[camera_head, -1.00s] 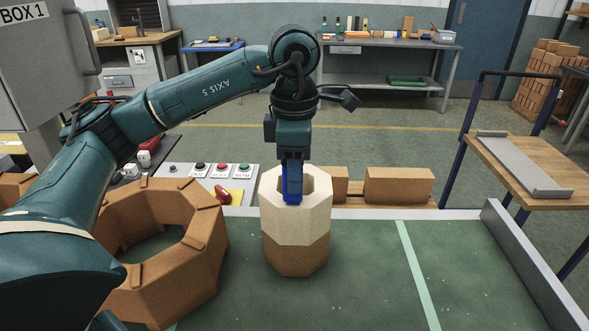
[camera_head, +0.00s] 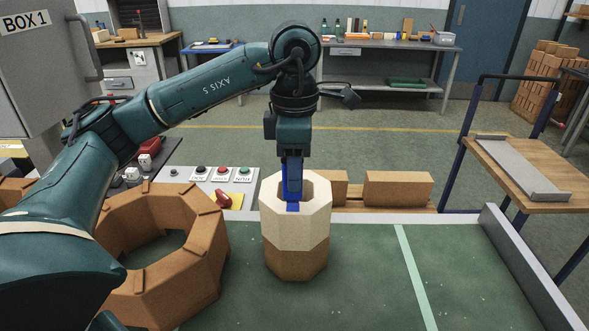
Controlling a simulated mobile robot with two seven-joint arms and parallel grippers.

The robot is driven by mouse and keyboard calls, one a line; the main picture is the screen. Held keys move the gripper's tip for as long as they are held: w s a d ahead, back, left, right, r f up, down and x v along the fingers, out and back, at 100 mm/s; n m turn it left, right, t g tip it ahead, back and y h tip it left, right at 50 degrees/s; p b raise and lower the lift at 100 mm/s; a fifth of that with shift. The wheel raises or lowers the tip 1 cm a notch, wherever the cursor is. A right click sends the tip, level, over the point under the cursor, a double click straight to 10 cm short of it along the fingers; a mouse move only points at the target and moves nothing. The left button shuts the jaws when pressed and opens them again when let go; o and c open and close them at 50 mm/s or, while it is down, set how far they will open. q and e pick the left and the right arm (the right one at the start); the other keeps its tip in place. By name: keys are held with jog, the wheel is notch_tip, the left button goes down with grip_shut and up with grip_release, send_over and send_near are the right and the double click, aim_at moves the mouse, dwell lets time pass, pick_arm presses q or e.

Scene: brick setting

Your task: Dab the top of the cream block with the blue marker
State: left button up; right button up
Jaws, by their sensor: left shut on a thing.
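The cream block (camera_head: 295,229) is an octagonal hollow piece standing upright on a brown block (camera_head: 296,264) of similar shape, near the middle of the head view. My left gripper (camera_head: 292,198) comes down over its top from above and is shut on the blue marker (camera_head: 285,178). The fingers hide much of the marker. A small blue patch shows at the near rim of the cream top just below the fingers; I cannot tell whether it is the marker's end or a mark. My right gripper is not in view.
A large brown octagonal ring (camera_head: 205,262) stands close on the left, under my left arm. Brown bricks (camera_head: 398,190) lie behind the blocks. A button panel (camera_head: 208,174) is at the back left. The green surface (camera_head: 360,285) is clear to the right, up to a raised metal edge (camera_head: 530,262).

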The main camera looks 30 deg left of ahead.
pick_arm(q)
jog(key=shift+r+p, duration=1.45)
jog(key=shift+r, duration=1.05)
